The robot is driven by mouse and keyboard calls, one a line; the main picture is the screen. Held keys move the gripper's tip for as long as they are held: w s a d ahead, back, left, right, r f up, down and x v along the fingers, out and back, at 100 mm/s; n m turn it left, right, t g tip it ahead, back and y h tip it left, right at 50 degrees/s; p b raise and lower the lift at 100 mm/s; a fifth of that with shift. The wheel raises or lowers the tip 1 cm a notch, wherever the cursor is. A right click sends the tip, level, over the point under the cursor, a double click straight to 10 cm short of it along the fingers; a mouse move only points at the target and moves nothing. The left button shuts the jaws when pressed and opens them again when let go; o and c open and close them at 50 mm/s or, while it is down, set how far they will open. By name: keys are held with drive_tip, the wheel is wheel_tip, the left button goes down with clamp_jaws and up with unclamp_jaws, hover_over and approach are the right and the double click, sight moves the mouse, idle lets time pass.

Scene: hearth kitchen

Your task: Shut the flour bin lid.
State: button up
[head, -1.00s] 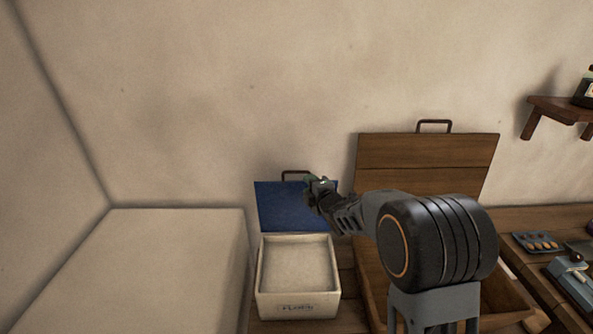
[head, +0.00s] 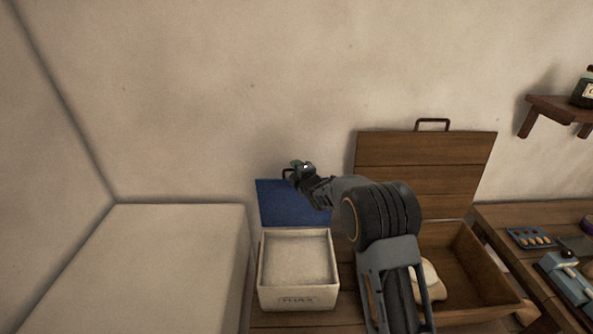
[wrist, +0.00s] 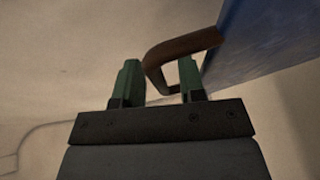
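The flour bin (head: 297,299) is a cream box with faint lettering on its front, standing open with pale flour inside. Its blue lid (head: 277,203) stands raised at the back, near the wall. My gripper (head: 298,172) is at the lid's top edge, by the dark handle (head: 287,174). In the wrist view the green fingertips of my gripper (wrist: 158,80) are apart. The brown handle (wrist: 180,47) reaches from the blue lid (wrist: 265,40) into the gap between them. Whether a finger touches it I cannot tell.
A wooden bin (head: 490,298) with its lid (head: 425,165) raised stands to the right, a pale lump (head: 430,280) inside. A large pale block (head: 170,260) is to the left. A shelf (head: 550,108) hangs at the right. My arm passes in front of the wooden bin.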

clamp_jaws()
drive_tip(key=shift+f, duration=0.1)
idle(0.4)
